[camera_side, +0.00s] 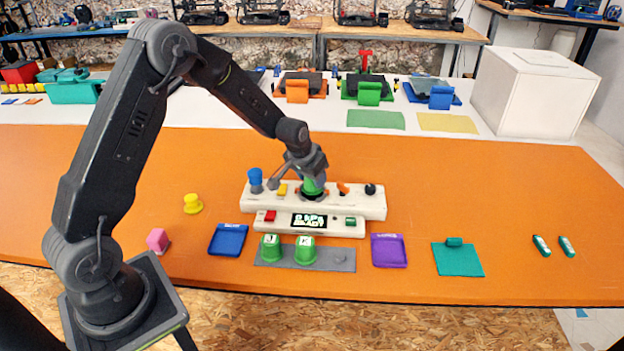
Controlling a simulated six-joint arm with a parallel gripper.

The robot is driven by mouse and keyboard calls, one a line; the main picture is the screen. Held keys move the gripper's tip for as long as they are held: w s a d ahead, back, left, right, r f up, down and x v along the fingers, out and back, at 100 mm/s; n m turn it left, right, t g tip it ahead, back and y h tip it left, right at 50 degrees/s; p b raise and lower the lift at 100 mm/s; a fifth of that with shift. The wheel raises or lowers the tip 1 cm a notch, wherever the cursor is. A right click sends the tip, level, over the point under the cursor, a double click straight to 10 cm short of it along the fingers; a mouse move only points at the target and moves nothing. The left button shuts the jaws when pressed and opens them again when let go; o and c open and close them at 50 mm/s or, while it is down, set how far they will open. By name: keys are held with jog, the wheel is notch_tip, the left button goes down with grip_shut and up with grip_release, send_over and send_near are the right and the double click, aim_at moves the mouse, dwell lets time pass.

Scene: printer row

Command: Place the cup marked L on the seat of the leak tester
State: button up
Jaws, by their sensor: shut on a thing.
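The leak tester (355,205) is a white console with knobs, buttons and a dark screen near the table's middle. My gripper (311,178) points down over it and is shut on a green cup (313,187). The cup is at the dark round seat (301,193) on the tester's top. I cannot tell whether it rests on the seat or hangs just above. Its letter is not readable here. Two more green cups, J (270,248) and K (305,251), stand on the grey strip (330,264) in front. The strip's right end holds no cup.
A blue tray (228,240) lies left of the strip and a purple tray (389,251) right of it. A blue knob (255,178) stands up on the tester's left. A teal mat (458,260) lies farther right. The orange table right of the tester is mostly clear.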

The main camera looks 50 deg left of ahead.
jog(key=shift+f, duration=0.5)
jog(key=shift+f, duration=0.1)
jog(key=o, duration=1)
jog(key=shift+c, duration=0.2)
